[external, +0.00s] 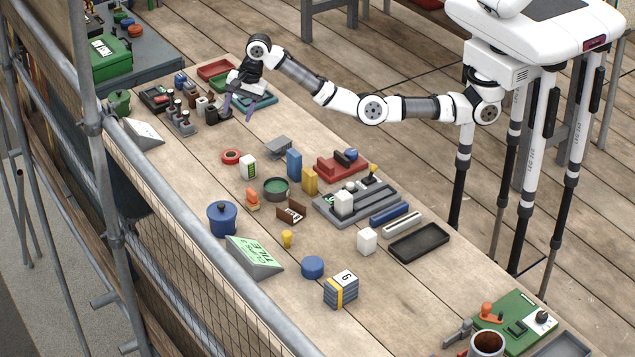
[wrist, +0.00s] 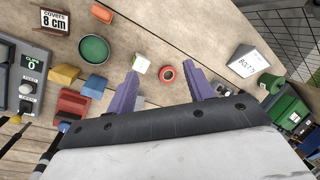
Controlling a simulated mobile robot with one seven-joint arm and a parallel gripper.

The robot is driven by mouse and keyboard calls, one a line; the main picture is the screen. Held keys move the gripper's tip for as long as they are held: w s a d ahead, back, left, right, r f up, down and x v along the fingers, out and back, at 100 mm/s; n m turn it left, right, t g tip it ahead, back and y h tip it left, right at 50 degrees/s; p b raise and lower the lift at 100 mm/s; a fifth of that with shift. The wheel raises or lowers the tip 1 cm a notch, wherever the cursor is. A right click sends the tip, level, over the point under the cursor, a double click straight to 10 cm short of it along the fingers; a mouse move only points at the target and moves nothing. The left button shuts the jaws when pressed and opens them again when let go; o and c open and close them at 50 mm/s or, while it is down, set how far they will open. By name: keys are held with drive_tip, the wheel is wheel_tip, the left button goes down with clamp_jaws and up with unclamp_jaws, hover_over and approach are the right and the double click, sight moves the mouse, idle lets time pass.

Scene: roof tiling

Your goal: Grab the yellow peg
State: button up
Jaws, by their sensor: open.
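A small yellow peg (external: 287,238) with a rounded top stands on the wooden table in front of the brown sign in the external view. Another small yellow-topped piece (external: 373,169) stands on the grey board further right; I cannot tell for sure which is the task's peg. My gripper (wrist: 163,75) is open with its purple fingers spread and nothing held. In the external view it hangs over the far left end of the table, well away from both yellow pieces. The peg in front of the sign is not seen in the wrist view.
A red ring (wrist: 167,74) and a white-green box (wrist: 140,64) show near my fingertips in the wrist view. Blue (external: 294,164) and yellow (external: 310,181) blocks, a blue pot (external: 222,219) and a green slanted sign (external: 254,257) stand mid-table.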

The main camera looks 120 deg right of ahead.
drive_tip(key=w+a+r+n+t, duration=0.1)
drive_tip(key=w+a+r+n, duration=0.3)
drive_tip(key=a+n, duration=0.5)
drive_tip(key=n+g+y+b, duration=0.1)
drive_tip(key=n+g+b, duration=0.15)
drive_tip(key=n, duration=1.55)
hover_over(287, 233)
drive_tip(key=s+d, duration=0.1)
drive_tip(key=s, duration=0.1)
wheel_tip(287, 233, down, 13)
drive_tip(key=shift+g, duration=0.25)
drive_tip(key=f, duration=0.2)
drive_tip(key=f+p, duration=0.1)
drive_tip(key=f, duration=0.2)
drive_tip(key=w+f+p, duration=0.1)
drive_tip(key=f, duration=0.1)
drive_tip(key=shift+a+f, duration=0.15)
drive_tip(key=shift+f, duration=0.25)
drive_tip(key=shift+w+a+f+p, duration=0.15)
drive_tip(key=shift+f+p, duration=0.2)
drive_tip(key=shift+f, duration=0.65)
drive_tip(key=shift+w+a+f+p, duration=0.1)
drive_tip(key=shift+w+f+p, duration=0.2)
drive_tip(key=shift+f, duration=0.65)
drive_tip(key=shift+w+a+f+p, duration=0.1)
drive_tip(key=shift+f+p, duration=0.3)
drive_tip(key=shift+f, duration=0.6)
drive_tip(key=c, duration=1)
